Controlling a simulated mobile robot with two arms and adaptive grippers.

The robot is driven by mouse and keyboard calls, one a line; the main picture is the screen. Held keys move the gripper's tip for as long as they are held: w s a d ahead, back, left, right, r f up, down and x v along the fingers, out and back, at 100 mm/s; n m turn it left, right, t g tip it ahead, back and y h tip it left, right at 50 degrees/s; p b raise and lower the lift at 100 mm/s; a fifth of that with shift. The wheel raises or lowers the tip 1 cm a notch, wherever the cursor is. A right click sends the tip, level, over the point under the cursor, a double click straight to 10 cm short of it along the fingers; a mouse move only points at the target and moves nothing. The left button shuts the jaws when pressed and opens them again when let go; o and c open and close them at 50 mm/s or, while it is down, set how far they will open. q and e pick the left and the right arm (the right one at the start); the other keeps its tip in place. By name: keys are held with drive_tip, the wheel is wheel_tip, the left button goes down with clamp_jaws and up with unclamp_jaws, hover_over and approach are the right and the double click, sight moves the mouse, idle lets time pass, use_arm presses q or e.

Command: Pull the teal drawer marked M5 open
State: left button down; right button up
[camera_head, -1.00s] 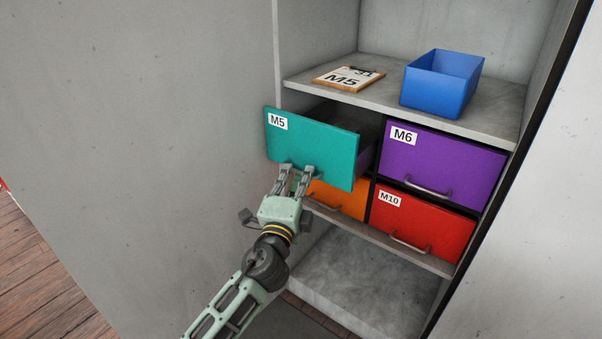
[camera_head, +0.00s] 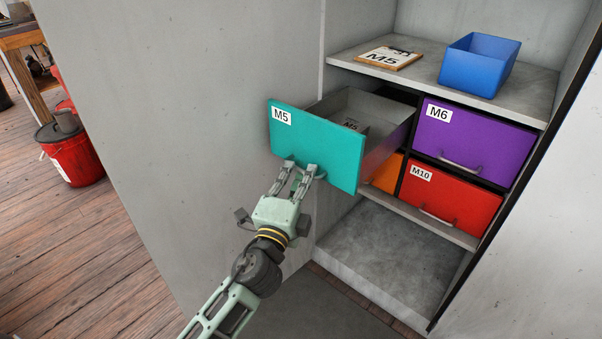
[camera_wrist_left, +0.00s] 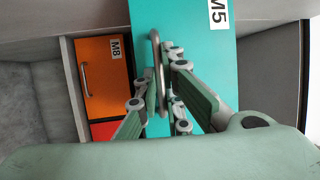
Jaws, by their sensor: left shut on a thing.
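The teal drawer marked M5 (camera_head: 315,143) stands well out of the cabinet, and its grey inside shows behind the front. My left gripper (camera_head: 302,170) is at the lower part of the teal front. In the left wrist view its fingers (camera_wrist_left: 161,85) are shut on the drawer's curved metal handle (camera_wrist_left: 155,48), with the teal front (camera_wrist_left: 190,32) behind it. My right gripper is not in view.
Beside it are the purple M6 drawer (camera_head: 470,142), red M10 drawer (camera_head: 455,203) and orange M8 drawer (camera_wrist_left: 101,75), all shut. A red bucket (camera_head: 75,158) stands on the floor at left.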

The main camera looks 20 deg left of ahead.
use_arm(q)
drive_tip(key=shift+f, duration=0.15)
drive_tip(key=c, duration=2)
unclamp_jaws()
drive_tip(key=shift+o, duration=0.5)
drive_tip(key=s+f, duration=0.1)
drive_tip(key=s, duration=1)
drive_tip(key=shift+s+d+f, duration=0.35)
drive_tip(key=shift+s+f, duration=0.05)
